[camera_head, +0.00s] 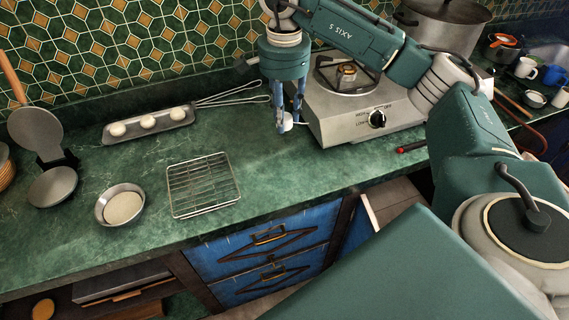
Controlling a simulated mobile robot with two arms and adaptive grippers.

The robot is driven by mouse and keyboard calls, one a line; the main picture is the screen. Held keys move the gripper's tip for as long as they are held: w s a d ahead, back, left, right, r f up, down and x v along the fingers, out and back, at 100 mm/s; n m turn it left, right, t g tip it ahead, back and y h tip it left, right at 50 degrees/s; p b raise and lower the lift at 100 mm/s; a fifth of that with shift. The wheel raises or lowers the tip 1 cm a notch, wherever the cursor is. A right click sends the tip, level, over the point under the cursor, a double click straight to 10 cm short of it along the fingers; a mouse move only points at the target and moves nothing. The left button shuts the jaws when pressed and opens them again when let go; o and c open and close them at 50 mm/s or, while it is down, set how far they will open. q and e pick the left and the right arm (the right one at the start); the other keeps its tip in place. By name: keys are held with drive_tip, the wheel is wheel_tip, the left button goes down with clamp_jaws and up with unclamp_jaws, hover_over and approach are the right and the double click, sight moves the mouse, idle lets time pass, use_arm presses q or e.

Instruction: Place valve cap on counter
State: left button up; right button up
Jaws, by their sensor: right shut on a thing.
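My right gripper (287,126) points down over the green counter (265,170), just left of the gas hotplate (340,133). Its blue fingers are shut on a small white piece, which I take to be the valve cap (288,121). The fingers partly cover it. It is close to the counter surface, but I cannot tell whether it touches. The hotplate has a black knob (377,119) on its front. My left gripper is not in view.
A wire rack (203,186), a round pan (120,205) and a tray with white balls (150,124) stand on the counter to the left. A large pot (443,25) is at the back right. A red-tipped tool (411,147) lies before the hotplate. Counter between rack and hotplate is clear.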

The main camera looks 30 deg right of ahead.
hover_over(283, 169)
wheel_tip(283, 169, down, 5)
wheel_tip(283, 169, down, 7)
drive_tip(key=shift+r+p, duration=0.2)
drive_tip(key=shift+p, duration=0.8)
wheel_tip(283, 169, down, 4)
drive_tip(key=shift+r+p, duration=0.1)
drive_tip(key=shift+p, duration=0.35)
drive_tip(key=shift+f, duration=0.5)
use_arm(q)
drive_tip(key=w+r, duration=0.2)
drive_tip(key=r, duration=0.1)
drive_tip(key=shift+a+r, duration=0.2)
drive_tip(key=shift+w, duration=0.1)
use_arm(e)
drive_tip(key=shift+f, duration=0.1)
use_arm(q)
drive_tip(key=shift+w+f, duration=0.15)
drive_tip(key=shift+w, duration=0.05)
use_arm(e)
drive_tip(key=o, duration=0.8)
drive_tip(key=shift+c, duration=0.2)
